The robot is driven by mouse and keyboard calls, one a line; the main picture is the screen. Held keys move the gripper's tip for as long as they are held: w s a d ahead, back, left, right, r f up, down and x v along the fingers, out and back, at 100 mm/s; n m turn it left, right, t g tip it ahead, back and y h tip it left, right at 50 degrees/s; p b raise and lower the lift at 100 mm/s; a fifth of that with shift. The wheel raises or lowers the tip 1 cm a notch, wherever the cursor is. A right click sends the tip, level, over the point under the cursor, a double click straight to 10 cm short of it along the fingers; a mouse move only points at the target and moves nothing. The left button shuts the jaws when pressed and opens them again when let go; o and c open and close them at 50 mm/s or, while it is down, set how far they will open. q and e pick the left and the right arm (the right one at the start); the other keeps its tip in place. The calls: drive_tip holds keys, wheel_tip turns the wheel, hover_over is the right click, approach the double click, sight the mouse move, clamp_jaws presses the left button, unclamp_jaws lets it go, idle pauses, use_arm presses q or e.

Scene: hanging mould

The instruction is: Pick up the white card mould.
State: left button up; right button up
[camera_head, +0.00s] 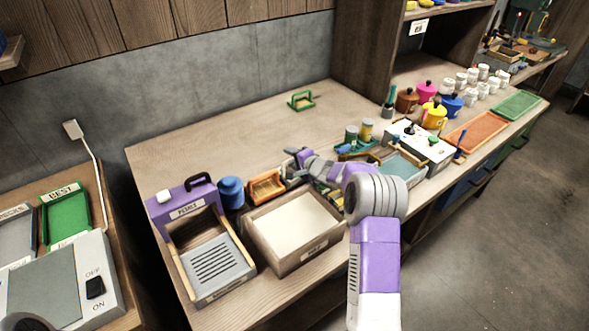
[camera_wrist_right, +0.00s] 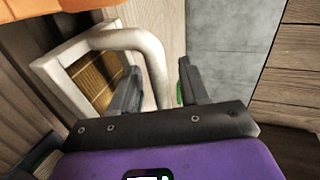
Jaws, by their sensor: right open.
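The white card mould shows in the right wrist view as a white frame (camera_wrist_right: 75,98) around a brown mesh, with a thick curved white handle (camera_wrist_right: 150,50). My right gripper (camera_wrist_right: 160,84) is open, and the lower part of the handle lies between its two fingers. I cannot tell whether either finger touches it. In the head view my right gripper (camera_head: 291,158) is over the table behind the white vat, and the mould is mostly hidden by the gripper and wrist. My left gripper is not in view.
An orange tray (camera_head: 266,185), a blue jar (camera_head: 231,193) and a purple press (camera_head: 186,206) stand left of the gripper. The white-filled vat (camera_head: 292,222) is in front. A green mould (camera_head: 301,100) stands farther back, with bare table around it. Paint pots crowd the right.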

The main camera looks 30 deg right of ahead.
drive_tip(key=shift+w, duration=0.2)
clamp_jaws()
